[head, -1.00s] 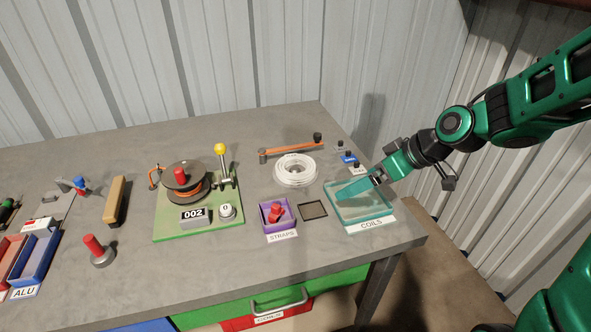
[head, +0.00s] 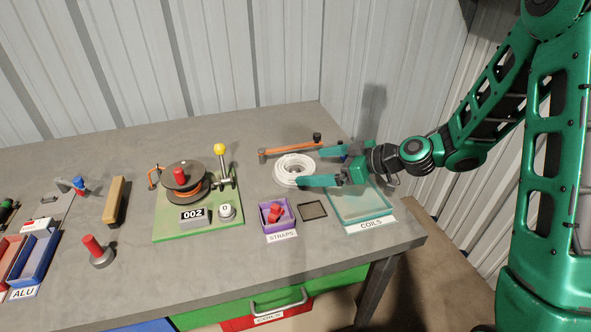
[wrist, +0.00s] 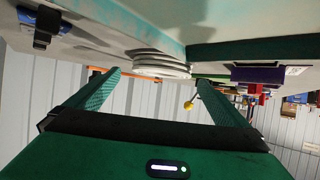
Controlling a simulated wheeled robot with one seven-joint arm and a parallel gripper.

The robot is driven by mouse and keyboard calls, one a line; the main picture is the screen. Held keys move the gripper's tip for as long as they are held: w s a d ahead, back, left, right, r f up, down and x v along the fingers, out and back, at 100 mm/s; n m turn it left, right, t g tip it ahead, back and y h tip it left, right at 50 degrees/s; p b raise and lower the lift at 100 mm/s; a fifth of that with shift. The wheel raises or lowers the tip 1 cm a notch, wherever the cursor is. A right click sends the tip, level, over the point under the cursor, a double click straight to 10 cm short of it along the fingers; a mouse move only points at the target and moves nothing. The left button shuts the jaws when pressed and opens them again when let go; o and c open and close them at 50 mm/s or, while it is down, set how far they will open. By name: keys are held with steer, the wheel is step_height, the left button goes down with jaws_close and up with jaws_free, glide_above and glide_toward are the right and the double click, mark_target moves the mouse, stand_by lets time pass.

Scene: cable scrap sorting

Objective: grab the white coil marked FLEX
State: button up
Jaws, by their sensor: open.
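The white coil (head: 290,171) lies flat on the grey table, left of and behind the COILS tray. Any marking on it is unreadable now. My gripper (head: 310,167) is open and points left at the coil's right side, low over the table. The near finger reaches close to the coil's front right edge, and the far finger is toward its back right; I cannot tell whether either touches. In the wrist view, which is upside down, the coil (wrist: 160,65) shows ahead between the two fingertips, with nothing held.
The clear teal COILS tray (head: 366,216) lies below my wrist. A purple STRAPS bin (head: 290,219) and a small dark square tray (head: 313,210) stand in front of the coil. An orange-handled tool (head: 290,148) lies behind it. A reel on a green board (head: 220,228) is further left.

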mark_target(286, 167)
steer(key=shift+r+x, duration=0.1)
steer(key=shift+x, duration=1.25)
steer(key=shift+r+x, duration=0.15)
steer(key=shift+x, duration=1.2)
steer(key=shift+a, duration=0.2)
steer(key=c, duration=1)
